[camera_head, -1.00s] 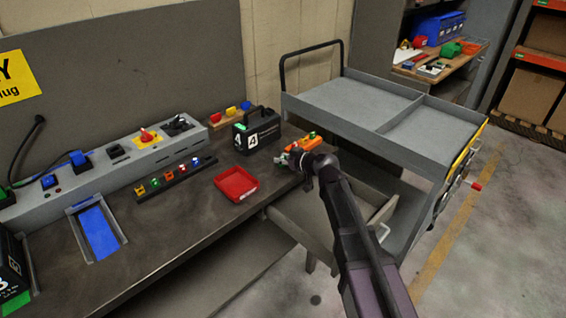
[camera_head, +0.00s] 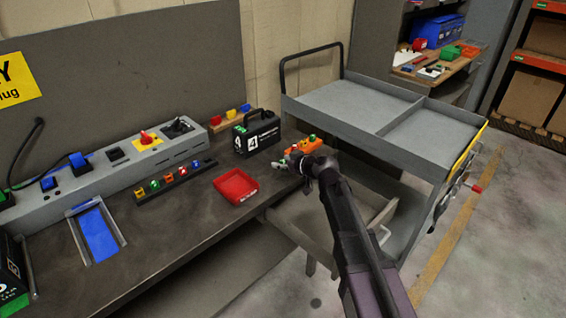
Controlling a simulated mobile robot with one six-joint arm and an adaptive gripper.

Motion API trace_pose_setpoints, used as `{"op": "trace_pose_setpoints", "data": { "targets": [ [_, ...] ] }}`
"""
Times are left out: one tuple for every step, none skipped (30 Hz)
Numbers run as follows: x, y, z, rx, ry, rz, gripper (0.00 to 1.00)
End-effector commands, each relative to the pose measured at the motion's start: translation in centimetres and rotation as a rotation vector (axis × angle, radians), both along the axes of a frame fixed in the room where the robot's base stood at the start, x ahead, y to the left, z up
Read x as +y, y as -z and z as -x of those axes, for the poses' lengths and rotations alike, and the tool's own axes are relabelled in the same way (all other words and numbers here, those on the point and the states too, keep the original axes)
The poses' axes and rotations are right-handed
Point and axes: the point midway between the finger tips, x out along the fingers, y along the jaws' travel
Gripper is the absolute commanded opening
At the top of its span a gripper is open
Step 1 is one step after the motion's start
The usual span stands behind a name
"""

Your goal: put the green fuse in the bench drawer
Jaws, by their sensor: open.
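A small green fuse (camera_head: 154,186) stands in the dark rack on the bench, between a yellow and a red one. The bench drawer (camera_head: 391,212) is pulled out below the bench's right end; my arm covers part of it. My gripper (camera_head: 296,165) is over the bench's right end, close to an orange device (camera_head: 305,145) with a green piece on top. The fingers are small and partly hidden, with no held thing clearly visible.
A red tray (camera_head: 236,186) lies on the bench left of my gripper. A black box marked 4 (camera_head: 257,133) stands behind it. A grey cart (camera_head: 360,103) stands close behind the drawer on the right. Bare bench top lies in front of the rack.

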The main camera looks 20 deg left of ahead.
Motion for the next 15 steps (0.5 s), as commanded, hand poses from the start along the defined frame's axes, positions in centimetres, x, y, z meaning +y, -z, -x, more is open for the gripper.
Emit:
{"op": "trace_pose_setpoints", "data": {
  "targets": [
    [0.0,-0.1,0.0,0.000,0.000,0.000,0.66],
    [0.0,-0.2,0.0,0.000,0.000,0.000,0.66],
    [0.0,-0.3,0.0,0.000,0.000,0.000,0.66],
    [0.0,-0.4,0.0,0.000,0.000,0.000,0.66],
    [-0.2,-0.5,0.1,0.000,0.000,0.000,0.66],
    [-0.6,-0.6,0.3,0.001,0.000,0.000,0.66],
    [-0.8,-0.8,0.4,0.001,0.000,0.000,0.66],
    [-1.1,-0.9,0.5,0.001,0.001,0.000,0.66],
    [-1.5,-1.1,0.7,0.001,0.001,0.000,0.66],
    [-1.9,-1.3,0.9,0.001,0.001,0.000,0.66],
    [-2.3,-1.5,1.0,0.000,0.002,0.000,0.66],
    [-2.8,-1.7,1.3,0.000,0.002,0.000,0.66],
    [-3.2,-1.9,1.4,-0.001,0.002,0.000,0.66],
    [-3.6,-2.1,1.6,0.000,0.001,0.000,0.66],
    [-4.1,-2.4,1.9,0.000,0.001,0.000,0.66]
  ]
}}
